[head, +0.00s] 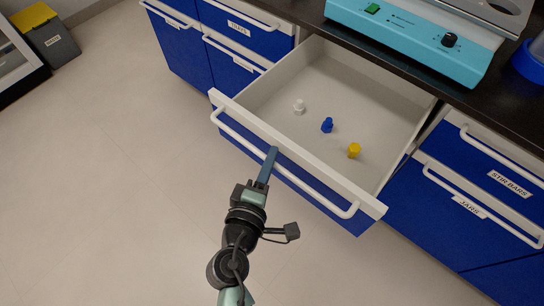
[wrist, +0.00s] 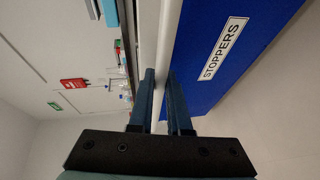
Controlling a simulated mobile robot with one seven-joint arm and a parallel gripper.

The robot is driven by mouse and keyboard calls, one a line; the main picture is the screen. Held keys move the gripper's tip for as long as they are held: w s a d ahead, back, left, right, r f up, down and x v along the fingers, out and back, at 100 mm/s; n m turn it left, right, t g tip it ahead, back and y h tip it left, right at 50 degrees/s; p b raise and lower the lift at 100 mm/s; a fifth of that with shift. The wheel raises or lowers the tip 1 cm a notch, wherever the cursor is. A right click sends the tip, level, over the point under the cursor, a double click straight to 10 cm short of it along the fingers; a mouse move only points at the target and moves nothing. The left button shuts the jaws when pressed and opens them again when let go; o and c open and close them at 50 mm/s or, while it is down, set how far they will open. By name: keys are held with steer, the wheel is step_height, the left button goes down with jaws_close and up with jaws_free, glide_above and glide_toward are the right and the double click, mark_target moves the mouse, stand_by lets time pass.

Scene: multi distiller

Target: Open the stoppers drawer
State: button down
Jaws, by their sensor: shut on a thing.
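The stoppers drawer (head: 240,107) is pulled far out of the counter in the head view, with a white, a blue and a yellow stopper inside. Its blue front with the STOPPERS label (wrist: 222,48) shows in the wrist view. The white bar handle (head: 310,185) runs along the front. My gripper (head: 270,158) is at the middle of this handle, shut on it; in the wrist view its two fingers (wrist: 162,85) lie on either side of the white bar. The fingertips partly hide the handle in the head view.
A dark countertop (head: 400,75) above the drawer carries a light-blue device (head: 410,40). A grey bin with a yellow lid (head: 45,38) is at the far left. The floor (head: 110,170) left of the drawer is clear.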

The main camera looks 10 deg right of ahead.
steer(key=c, duration=0.9)
jaws_free()
steer(key=shift+o, duration=0.2)
steer(key=v, duration=1.3)
steer(key=shift+w+r, duration=0.1)
